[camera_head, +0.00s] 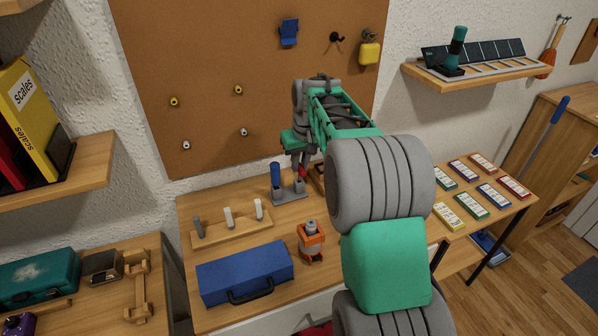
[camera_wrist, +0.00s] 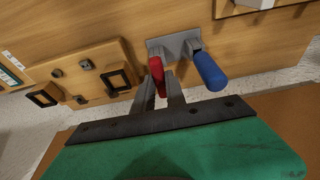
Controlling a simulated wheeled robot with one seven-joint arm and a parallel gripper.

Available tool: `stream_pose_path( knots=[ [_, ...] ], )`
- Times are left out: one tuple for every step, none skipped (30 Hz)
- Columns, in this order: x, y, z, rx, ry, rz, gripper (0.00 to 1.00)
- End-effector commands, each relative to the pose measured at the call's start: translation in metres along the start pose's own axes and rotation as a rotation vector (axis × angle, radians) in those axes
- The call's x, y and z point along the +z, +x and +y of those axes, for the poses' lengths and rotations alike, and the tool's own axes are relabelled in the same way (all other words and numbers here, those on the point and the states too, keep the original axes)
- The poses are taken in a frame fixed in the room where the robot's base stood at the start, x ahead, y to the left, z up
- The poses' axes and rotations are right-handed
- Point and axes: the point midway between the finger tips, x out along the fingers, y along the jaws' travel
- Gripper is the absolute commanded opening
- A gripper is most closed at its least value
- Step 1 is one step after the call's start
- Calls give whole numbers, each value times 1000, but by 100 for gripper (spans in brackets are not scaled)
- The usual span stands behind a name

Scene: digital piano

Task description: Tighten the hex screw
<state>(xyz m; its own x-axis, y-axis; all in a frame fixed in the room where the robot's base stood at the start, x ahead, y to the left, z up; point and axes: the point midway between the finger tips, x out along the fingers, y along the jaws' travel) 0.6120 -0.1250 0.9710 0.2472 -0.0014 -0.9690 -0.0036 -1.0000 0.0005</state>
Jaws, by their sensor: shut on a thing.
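My gripper (camera_wrist: 161,94) is shut on a red-handled tool (camera_wrist: 156,76), its fingers on both sides of the handle. The red handle also shows in the head view (camera_head: 303,174), partly hidden by my arm. Its lower end is at or just above a grey stand (camera_wrist: 173,46); I cannot tell whether it still sits in it. A blue-handled tool (camera_wrist: 210,72) stands in the same stand, right of the red one in the wrist view. A wooden block (camera_wrist: 107,62) with small grey fittings lies to the left there. I cannot tell which fitting is the hex screw.
In the head view, a blue toolbox (camera_head: 245,272), an orange device (camera_head: 311,241) and a wooden rack with several pegs (camera_head: 229,218) share the bench. The corkboard (camera_head: 215,60) rises close behind. Several coloured cards (camera_head: 470,205) lie at the bench's right.

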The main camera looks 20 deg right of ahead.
Motion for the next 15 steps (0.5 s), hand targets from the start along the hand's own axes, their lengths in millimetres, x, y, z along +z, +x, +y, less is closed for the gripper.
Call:
stream_pose_path(
  knots=[
    [0,0,0,0,0,0,0],
    [0,0,0,0,0,0,0],
    [0,0,0,0,0,0,0],
    [0,0,0,0,0,0,0],
    [0,0,0,0,0,0,0],
    [0,0,0,0,0,1,0],
    [0,0,0,0,0,1,0],
    [0,-1,0,0,0,1,0],
    [0,-1,0,0,0,1,0],
    [-1,-2,0,0,0,1,0],
    [-1,-3,0,0,0,1,0],
    [-1,-5,0,0,0,1,0],
    [-2,-6,0,0,0,1,0],
    [-2,-7,0,0,0,1,0],
    [-2,-8,0,0,0,1,0]
  ],
)
